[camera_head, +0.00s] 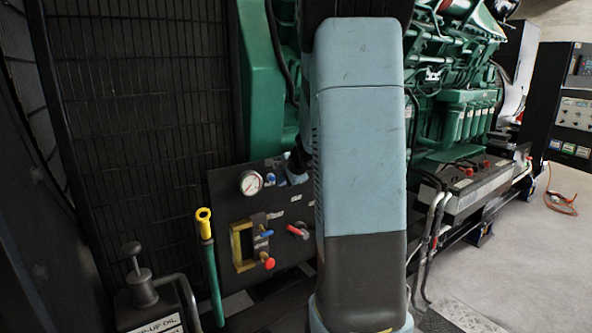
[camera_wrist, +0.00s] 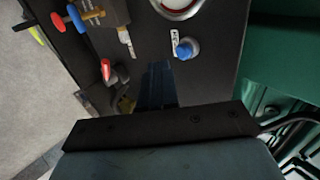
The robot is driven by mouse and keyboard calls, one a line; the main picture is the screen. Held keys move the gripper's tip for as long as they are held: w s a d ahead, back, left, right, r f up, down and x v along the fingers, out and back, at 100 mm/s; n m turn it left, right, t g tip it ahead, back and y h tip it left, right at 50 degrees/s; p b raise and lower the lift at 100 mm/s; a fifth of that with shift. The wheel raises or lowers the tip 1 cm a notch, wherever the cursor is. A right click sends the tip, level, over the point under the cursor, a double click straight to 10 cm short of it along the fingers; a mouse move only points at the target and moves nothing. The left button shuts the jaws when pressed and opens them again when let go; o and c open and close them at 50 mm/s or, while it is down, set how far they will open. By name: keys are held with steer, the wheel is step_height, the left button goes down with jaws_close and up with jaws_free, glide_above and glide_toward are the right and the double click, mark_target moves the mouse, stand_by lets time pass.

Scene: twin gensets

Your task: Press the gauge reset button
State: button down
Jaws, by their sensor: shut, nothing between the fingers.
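A round white-faced gauge (camera_head: 251,183) sits on a dark upright panel, and its lower rim shows at the top of the wrist view (camera_wrist: 180,8). Beside it is a small blue button (camera_head: 270,178) with a white label, also seen in the wrist view (camera_wrist: 187,48); the label's text is too small to read. My gripper (camera_wrist: 157,68) is shut and empty, its fingers pointing at the panel close to the blue button. In the wrist view the fingertips appear just below and left of the button, apart from it. My arm hides part of the panel's right side in the head view.
The panel also carries a red-handled lever (camera_head: 297,231), a blue lever (camera_head: 262,234) and a red knob (camera_head: 268,263). A green rod with a yellow top (camera_head: 204,222) stands left of it. The green engine (camera_head: 455,115) is behind; clear floor (camera_head: 545,240) lies right.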

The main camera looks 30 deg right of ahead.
steer(key=v, duration=0.9)
steer(key=shift+r, duration=0.25)
steer(key=shift+s, duration=0.1)
steer(key=s+a+r+n+g+y, duration=0.1)
steer(key=s+a+r+n, duration=0.1)
steer(key=s+a+n, duration=0.45)
steer(key=s+a+r+n+g+y, duration=0.1)
steer(key=s+a+r+n, duration=0.2)
steer(key=a, duration=0.6)
steer(key=s+a+f+n+g+h, duration=0.1)
steer(key=s+n, duration=0.3)
steer(key=s, duration=0.4)
steer(key=s+a+n+h, duration=0.1)
steer(key=s+a+n, duration=0.3)
steer(key=s, duration=0.4)
steer(key=shift+s+a+f+g, duration=0.15)
steer(key=shift+a+f+g, duration=0.15)
steer(key=shift+f+g, duration=0.1)
